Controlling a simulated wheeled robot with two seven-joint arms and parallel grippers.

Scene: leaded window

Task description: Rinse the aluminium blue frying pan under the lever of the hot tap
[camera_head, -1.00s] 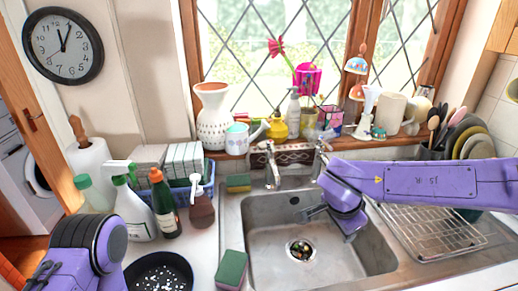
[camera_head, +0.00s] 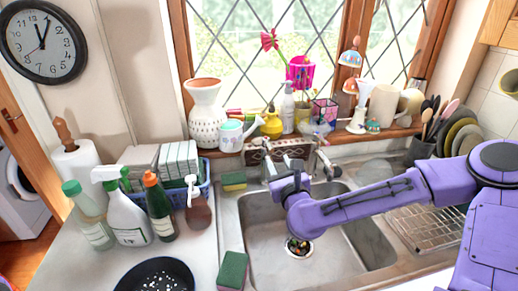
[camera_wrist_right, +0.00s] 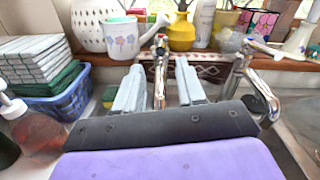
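The frying pan (camera_head: 152,276) sits on the counter left of the sink, cut off by the bottom edge. Its inside looks black with white specks; no blue shows. Two chrome taps stand behind the sink. The left tap (camera_wrist_right: 160,72) has a reddish mark near its top; the right tap (camera_head: 322,158) shows also in the wrist view (camera_wrist_right: 243,82). My right gripper (camera_head: 284,170) is over the sink's back edge. In the wrist view its open fingers (camera_wrist_right: 160,90) appear on either side of the left tap; contact cannot be told. My left gripper is out of view.
The steel sink (camera_head: 262,250) looks empty except at its drain. A sponge (camera_head: 232,270) lies by its front left corner, another (camera_head: 234,181) behind. Bottles (camera_head: 128,215) and a blue basket (camera_head: 190,192) crowd the left counter. A dish rack (camera_head: 428,230) stands right of the sink.

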